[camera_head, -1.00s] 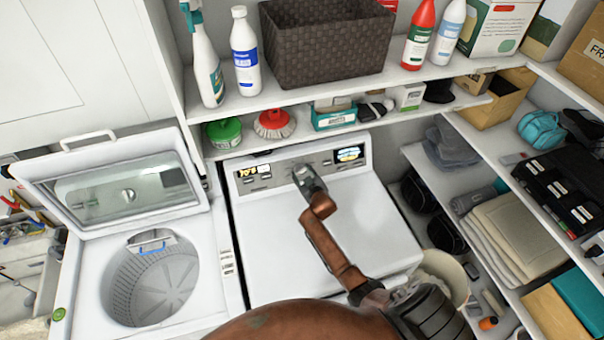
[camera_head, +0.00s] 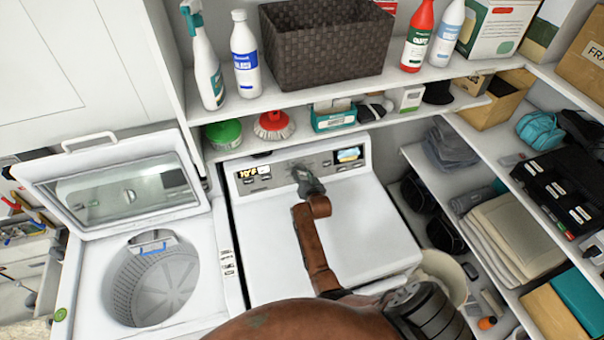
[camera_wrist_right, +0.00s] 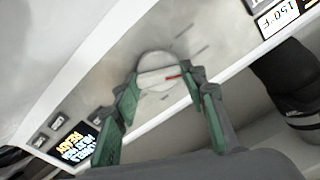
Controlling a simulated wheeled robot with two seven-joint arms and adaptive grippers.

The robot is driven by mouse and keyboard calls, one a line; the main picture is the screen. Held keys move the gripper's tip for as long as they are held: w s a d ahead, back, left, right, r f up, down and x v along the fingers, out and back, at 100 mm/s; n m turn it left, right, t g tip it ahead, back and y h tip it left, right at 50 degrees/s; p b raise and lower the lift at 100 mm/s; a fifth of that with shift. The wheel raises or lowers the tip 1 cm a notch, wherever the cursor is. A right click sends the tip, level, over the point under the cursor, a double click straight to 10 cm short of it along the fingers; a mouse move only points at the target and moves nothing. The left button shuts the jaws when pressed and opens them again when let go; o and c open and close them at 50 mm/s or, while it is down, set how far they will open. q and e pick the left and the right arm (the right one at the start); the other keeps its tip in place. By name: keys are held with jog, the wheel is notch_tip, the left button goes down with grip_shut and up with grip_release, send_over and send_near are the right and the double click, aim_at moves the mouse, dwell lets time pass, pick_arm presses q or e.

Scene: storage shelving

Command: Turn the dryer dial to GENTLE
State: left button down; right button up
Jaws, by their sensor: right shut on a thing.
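The white dryer (camera_head: 340,235) stands in the middle of the head view, with a grey control panel (camera_head: 325,164) along its back. The round dial (camera_wrist_right: 158,72) shows in the right wrist view, with a red mark on its face. My right gripper (camera_head: 301,174) reaches the panel from the front. Its green-edged fingers (camera_wrist_right: 163,82) are shut on the dial, one on each side. In the head view the gripper hides the dial. The dial's labels are too small and blurred to read. My left gripper is not in view.
An open-lidded washer (camera_head: 226,285) stands left of the dryer. A shelf above holds a dark woven basket (camera_head: 325,45) and bottles. Shelving with towels and boxes fills the right side.

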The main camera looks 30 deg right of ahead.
jog(key=m+p, duration=0.1)
jog(key=m, duration=0.3)
jog(key=shift+a+m+p, duration=0.1)
jog(key=shift+m+p, duration=0.9)
jog(key=shift+m, duration=1.3)
jog(key=o, duration=1.2)
jog(key=shift+c, duration=0.2)
